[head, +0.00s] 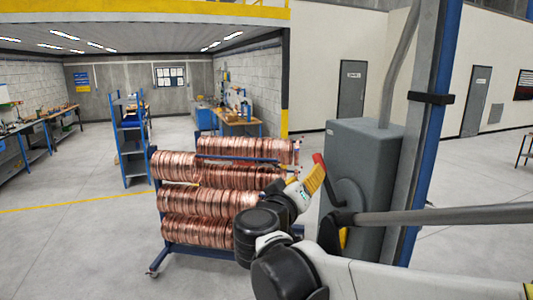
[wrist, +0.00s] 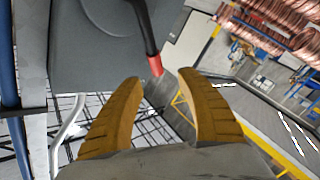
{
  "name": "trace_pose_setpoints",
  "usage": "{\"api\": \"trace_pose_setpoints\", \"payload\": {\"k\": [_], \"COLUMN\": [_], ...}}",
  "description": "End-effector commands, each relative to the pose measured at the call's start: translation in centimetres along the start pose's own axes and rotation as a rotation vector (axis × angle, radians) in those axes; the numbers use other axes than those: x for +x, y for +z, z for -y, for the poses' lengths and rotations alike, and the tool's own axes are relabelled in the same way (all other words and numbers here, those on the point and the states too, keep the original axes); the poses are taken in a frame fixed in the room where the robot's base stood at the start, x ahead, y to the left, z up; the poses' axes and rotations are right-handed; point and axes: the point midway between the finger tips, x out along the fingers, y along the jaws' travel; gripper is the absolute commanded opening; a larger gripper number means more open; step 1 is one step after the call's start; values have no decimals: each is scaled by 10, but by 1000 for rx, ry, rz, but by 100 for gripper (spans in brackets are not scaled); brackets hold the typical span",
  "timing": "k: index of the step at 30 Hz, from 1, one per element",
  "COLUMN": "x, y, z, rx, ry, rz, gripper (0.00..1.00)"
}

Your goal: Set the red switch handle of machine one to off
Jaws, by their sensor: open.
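The switch handle is a lever with a red end (head: 320,161) on the left side of a grey machine box (head: 378,150) in the head view. It slants up and left there. In the wrist view the lever shows as a dark bar with a red tip (wrist: 155,66). My gripper (head: 315,178) has yellow ridged fingers and is close beside the handle in the head view. In the wrist view my gripper (wrist: 160,82) is open, and the red tip appears just beyond the gap between the fingertips. I cannot tell whether they touch.
A blue rack of copper coils (head: 205,200) stands left of the box. A blue-grey post (head: 430,130) and a grey conduit (head: 398,65) stand by the box. A blue shelf (head: 130,140) and workbenches (head: 240,120) are farther back. Open floor lies at left.

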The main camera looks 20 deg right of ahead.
Motion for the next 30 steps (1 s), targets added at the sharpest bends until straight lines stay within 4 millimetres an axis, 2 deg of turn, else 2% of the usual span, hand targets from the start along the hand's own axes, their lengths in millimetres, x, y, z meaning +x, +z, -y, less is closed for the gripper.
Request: {"api": "trace_pose_setpoints", "payload": {"k": [5, 12, 18, 22, 30], "x": [22, 70, 98, 106, 107], "y": [-1, -1, -1, 0, 0], "z": [-2, -2, -2, -1, 0], "rx": [0, -1, -1, -1, -1], "ry": [5, 5, 3, 2, 1], "rz": [0, 1, 0, 0, -1], "gripper": [45, 45, 45, 45, 45]}}
